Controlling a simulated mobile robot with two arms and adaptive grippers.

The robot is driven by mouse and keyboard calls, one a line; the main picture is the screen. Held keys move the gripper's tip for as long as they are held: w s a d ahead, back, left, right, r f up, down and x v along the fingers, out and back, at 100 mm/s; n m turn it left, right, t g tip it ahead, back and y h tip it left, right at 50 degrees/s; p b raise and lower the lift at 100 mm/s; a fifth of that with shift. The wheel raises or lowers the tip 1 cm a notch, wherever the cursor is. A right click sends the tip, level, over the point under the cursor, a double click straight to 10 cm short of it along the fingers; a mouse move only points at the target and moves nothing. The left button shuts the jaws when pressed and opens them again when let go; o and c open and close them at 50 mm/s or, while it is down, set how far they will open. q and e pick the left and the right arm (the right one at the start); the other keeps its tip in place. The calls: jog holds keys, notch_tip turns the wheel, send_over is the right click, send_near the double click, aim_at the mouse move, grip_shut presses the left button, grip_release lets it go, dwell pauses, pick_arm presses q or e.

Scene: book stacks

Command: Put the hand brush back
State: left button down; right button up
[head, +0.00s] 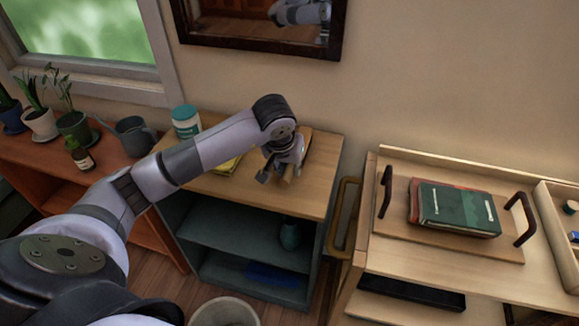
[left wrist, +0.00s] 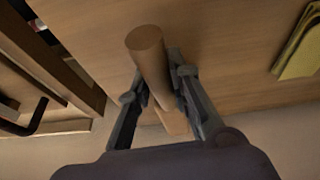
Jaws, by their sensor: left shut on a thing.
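The hand brush (left wrist: 147,48) shows as a round wooden handle in the left wrist view, with a paler wooden part farther along. My left gripper (left wrist: 157,92) is shut on it, with one finger on each side. In the head view my left gripper (head: 278,174) is over the right part of the wooden shelf top (head: 230,193). The handle end (head: 289,174) shows beside its fingers, and most of the brush is hidden there. I cannot tell whether the brush touches the top. My right gripper is not in view.
A yellow book (head: 228,166) and a teal-lidded jar (head: 186,121) are on the shelf top. Its front right is clear. To the right, a cart (head: 400,258) holds a tray (head: 400,215) with books (head: 455,208). A bin (head: 226,312) stands on the floor.

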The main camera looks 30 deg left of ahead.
pick_arm(q)
jog(key=c, duration=1.9)
grip_release()
jog(key=shift+f, duration=0.15)
jog(key=shift+c, duration=0.2)
jog(key=o, duration=0.5)
jog(key=shift+r, duration=0.3)
jog(key=v, duration=1.2)
jog(key=shift+f, duration=0.1)
